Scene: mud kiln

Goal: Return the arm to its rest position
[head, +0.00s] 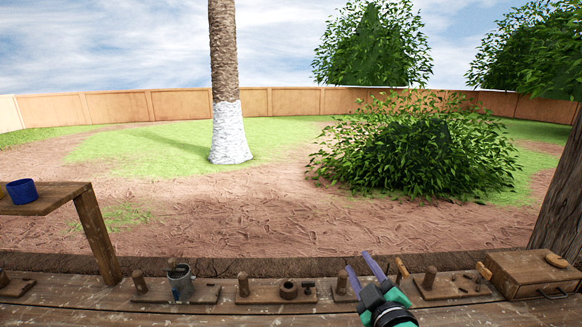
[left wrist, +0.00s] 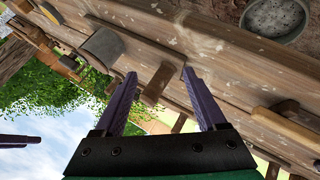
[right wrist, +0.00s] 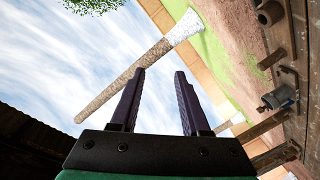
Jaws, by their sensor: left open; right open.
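My right gripper (head: 359,260) rises over the front edge of the wooden bench in the head view, its two purple fingers apart with nothing between them. In the right wrist view its fingers (right wrist: 160,72) are spread, with sky and the tree trunk behind. My left gripper is outside the head view. In the left wrist view its fingers (left wrist: 158,73) are open, with bench woodwork behind the tips; I see no object held. The image there is strongly tilted.
The wooden bench (head: 230,318) carries several peg boards, a grey metal cup (head: 181,284) and a wooden box (head: 530,273) at right. A blue cup (head: 21,191) stands on a raised shelf (head: 50,201) at left. A grey-filled round bowl (left wrist: 275,16) shows in the left wrist view.

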